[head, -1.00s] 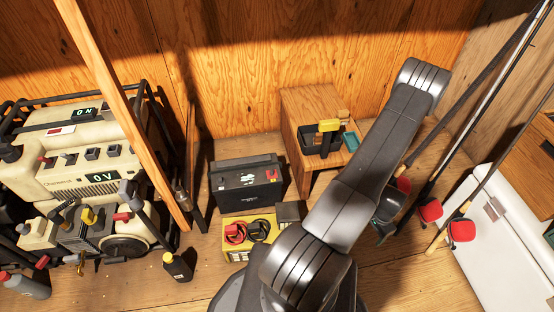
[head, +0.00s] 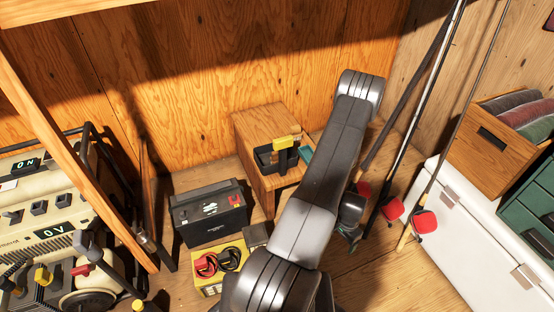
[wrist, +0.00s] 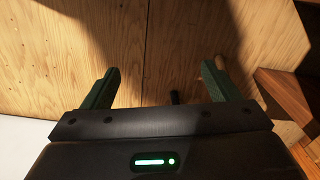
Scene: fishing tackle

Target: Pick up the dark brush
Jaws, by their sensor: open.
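My gripper (wrist: 160,70) shows in the wrist view with its two dark green fingers wide apart and nothing held between them. In the head view my gripper (head: 352,236) is small and partly hidden by my arm, low to the right of the wooden stand. I cannot make out the dark brush for certain in either view.
The wooden stand (head: 252,124) bears a dark tray (head: 264,157) with a yellow-topped object (head: 286,142). A black battery (head: 209,213) and yellow box (head: 207,283) stand left of my arm. Fishing rods (head: 398,140) lean at the right, by a white chest (head: 470,235).

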